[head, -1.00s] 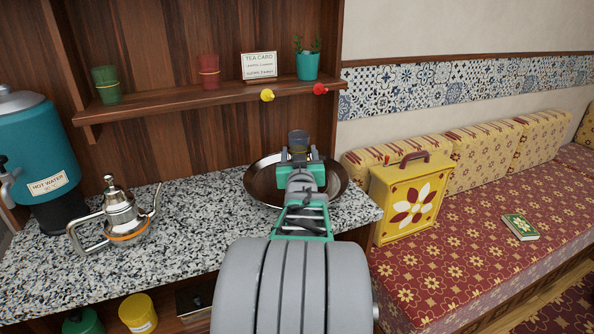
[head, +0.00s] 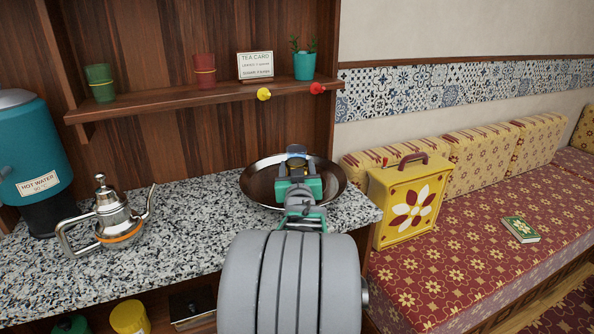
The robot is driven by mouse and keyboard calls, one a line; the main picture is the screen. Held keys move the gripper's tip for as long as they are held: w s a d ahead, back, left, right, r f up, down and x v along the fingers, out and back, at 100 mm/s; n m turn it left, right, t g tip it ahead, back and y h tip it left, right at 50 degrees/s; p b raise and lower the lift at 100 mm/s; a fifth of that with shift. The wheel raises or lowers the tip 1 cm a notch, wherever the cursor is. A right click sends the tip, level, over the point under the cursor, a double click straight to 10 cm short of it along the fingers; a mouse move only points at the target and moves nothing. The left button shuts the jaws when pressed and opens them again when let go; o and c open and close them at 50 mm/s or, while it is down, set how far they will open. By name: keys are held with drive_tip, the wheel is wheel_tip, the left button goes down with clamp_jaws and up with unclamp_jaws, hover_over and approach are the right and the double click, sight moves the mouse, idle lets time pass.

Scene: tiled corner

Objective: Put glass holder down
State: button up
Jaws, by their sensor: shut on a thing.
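The glass holder (head: 297,152) is a small dark cup-like piece with a brownish-gold part, seen just beyond my gripper (head: 297,168). My gripper is shut on it, over the wide round metal tray (head: 262,184) on the speckled counter. My gripper and wrist hide the holder's lower part, so I cannot tell whether it touches the tray.
A metal teapot (head: 115,220) and a teal hot water urn (head: 28,150) stand at the left of the counter (head: 190,225). A shelf (head: 200,100) with glasses is above. A yellow flowered box (head: 408,205) stands right of the counter.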

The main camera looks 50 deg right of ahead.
drive_tip(key=shift+s+a+f, duration=0.1)
drive_tip(key=shift+f, duration=0.7)
drive_tip(key=o, duration=1.5)
drive_tip(key=shift+f, duration=0.35)
drive_tip(key=shift+c, duration=0.2)
drive_tip(key=shift+r+p, duration=0.5)
drive_tip(key=shift+r, duration=0.05)
drive_tip(key=shift+s+a+r+p, duration=0.15)
drive_tip(key=shift+p, duration=0.15)
drive_tip(key=v, duration=0.7)
drive_tip(key=r+v, duration=0.1)
drive_tip(key=v, duration=0.3)
drive_tip(key=shift+a, duration=0.1)
